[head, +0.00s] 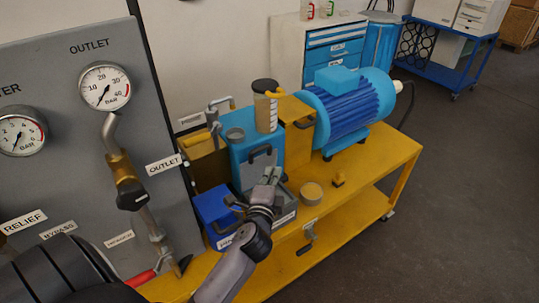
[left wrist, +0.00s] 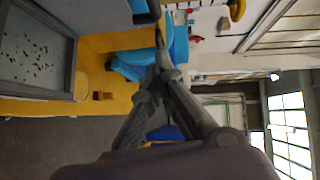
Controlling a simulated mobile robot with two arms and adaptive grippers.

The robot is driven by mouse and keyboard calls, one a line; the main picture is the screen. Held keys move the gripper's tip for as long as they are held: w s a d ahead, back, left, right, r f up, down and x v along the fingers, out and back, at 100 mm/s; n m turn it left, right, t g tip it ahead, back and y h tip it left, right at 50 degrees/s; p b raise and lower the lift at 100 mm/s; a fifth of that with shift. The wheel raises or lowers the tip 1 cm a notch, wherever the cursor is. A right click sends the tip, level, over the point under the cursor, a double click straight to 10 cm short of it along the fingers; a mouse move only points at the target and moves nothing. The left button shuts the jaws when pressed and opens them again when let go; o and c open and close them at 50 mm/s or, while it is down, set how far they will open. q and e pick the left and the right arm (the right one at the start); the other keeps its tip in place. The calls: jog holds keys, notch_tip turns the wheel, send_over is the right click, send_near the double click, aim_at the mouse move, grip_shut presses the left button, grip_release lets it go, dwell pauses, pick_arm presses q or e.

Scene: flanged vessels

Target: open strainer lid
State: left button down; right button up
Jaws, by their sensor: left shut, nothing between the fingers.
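My left gripper (head: 271,174) is shut and empty, above a grey open-topped box on the yellow bench. In the left wrist view the closed fingers (left wrist: 163,68) show, with the grey box (left wrist: 72,50) at the left; dark specks lie on its pale inside. I take this box for the strainer. In the head view a dark handle (head: 262,151) stands against the blue tank behind the gripper, apparently on a raised lid. Part of a dark handle (left wrist: 146,17) also shows at the top of the left wrist view. The gripper hides part of the box. My right gripper is out of view.
A blue box (head: 213,205) with a handle stands left of the grey box. A round tan container (head: 311,193) and a small yellow piece (head: 338,180) lie to the right. The blue motor (head: 350,105) stands behind. The gauge panel (head: 70,130) rises at the left.

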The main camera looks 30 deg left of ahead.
aim_at(263, 147)
pick_arm(q)
jog(key=w+a+p, duration=0.1)
jog(key=w+a, duration=0.2)
jog(key=a, duration=0.1)
jog(key=w+a+p, duration=0.1)
jog(key=w+a, duration=0.3)
jog(key=shift+a+f, duration=0.1)
jog(key=shift+f, duration=0.05)
jog(key=shift+w+a, duration=0.25)
jog(key=shift+a, duration=0.15)
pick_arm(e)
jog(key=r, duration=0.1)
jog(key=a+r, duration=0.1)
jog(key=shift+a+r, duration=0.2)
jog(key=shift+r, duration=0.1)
pick_arm(q)
jog(key=shift+d, duration=0.1)
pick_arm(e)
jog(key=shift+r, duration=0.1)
